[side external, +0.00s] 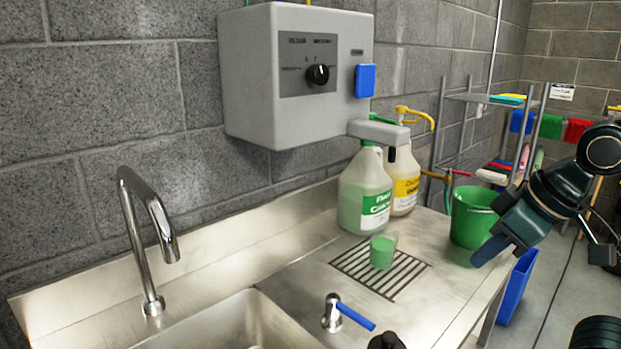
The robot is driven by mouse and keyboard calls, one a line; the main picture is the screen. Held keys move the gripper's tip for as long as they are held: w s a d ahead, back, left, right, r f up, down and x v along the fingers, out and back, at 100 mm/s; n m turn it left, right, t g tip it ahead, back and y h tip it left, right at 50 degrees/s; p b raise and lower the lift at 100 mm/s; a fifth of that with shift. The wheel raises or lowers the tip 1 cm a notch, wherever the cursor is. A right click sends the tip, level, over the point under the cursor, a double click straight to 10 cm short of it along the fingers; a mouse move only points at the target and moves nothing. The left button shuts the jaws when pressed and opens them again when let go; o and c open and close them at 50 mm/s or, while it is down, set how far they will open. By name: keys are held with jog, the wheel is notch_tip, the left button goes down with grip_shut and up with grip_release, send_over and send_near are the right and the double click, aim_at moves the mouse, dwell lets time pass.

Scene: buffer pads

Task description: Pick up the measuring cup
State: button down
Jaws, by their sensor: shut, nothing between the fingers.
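The measuring cup (382,251) looks like a small clear cup with green contents. It stands upright on the slotted drain grate (352,266) in the steel counter. My gripper (484,254) is at the right, over the counter's right side and in front of the green bucket. It points down and to the left. It is shut and empty, apart from the cup and to its right in the picture.
Two jugs, one green-labelled (364,195) and one yellow-labelled (404,185), stand behind the cup under a grey wall dispenser (290,75). A green bucket (470,212) stands near my gripper. A sink (240,325), faucet (150,235) and blue-handled valve (340,313) are nearer the front.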

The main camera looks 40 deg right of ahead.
jog(key=c, duration=2.1)
grip_release()
jog(key=o, duration=1.9)
jog(key=shift+w, duration=0.1)
